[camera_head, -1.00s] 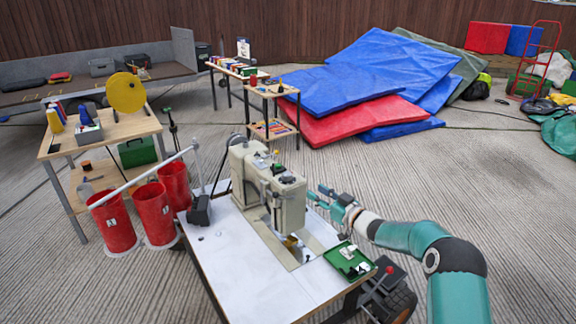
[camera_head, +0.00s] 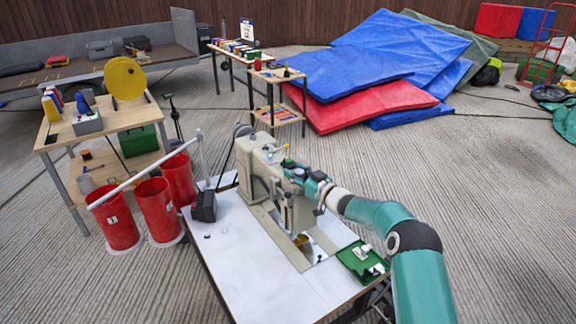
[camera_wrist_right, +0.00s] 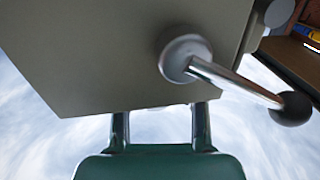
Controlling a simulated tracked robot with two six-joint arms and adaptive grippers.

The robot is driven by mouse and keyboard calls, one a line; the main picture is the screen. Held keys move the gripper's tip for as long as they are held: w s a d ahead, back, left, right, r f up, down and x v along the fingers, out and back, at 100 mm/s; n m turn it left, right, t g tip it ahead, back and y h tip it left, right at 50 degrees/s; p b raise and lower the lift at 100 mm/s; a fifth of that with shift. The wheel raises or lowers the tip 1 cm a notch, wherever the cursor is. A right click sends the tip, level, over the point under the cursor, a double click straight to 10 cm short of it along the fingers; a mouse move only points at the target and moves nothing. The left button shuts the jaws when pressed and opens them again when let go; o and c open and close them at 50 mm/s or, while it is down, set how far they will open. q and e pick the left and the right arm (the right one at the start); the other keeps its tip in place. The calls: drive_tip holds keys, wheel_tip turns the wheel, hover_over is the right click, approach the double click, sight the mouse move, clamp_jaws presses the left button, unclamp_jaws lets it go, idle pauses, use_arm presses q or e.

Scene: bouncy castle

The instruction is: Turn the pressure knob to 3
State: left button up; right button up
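The beige sewing machine (camera_head: 256,172) stands on a white table in the head view. My right gripper (camera_head: 292,170) is at the right end of its head, near the top. In the right wrist view, the two gripper fingers (camera_wrist_right: 160,118) are apart with nothing visible between them. They reach the lower edge of the grey-beige machine body (camera_wrist_right: 90,50). A lever with a dark ball end (camera_wrist_right: 291,108) runs from a round metal hub (camera_wrist_right: 185,55) on that body. I cannot make out the pressure knob or its numbers. My left gripper is not in view.
A green tray with small parts (camera_head: 361,262) sits at the right of the white table (camera_head: 235,265). Red buckets (camera_head: 115,222) and a wooden table (camera_head: 100,125) stand to the left. Blue and red mats (camera_head: 395,55) lie behind.

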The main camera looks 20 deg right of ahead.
drive_tip(key=shift+w, duration=0.6)
drive_tip(key=shift+d, duration=0.1)
clamp_jaws()
drive_tip(key=shift+f, duration=0.1)
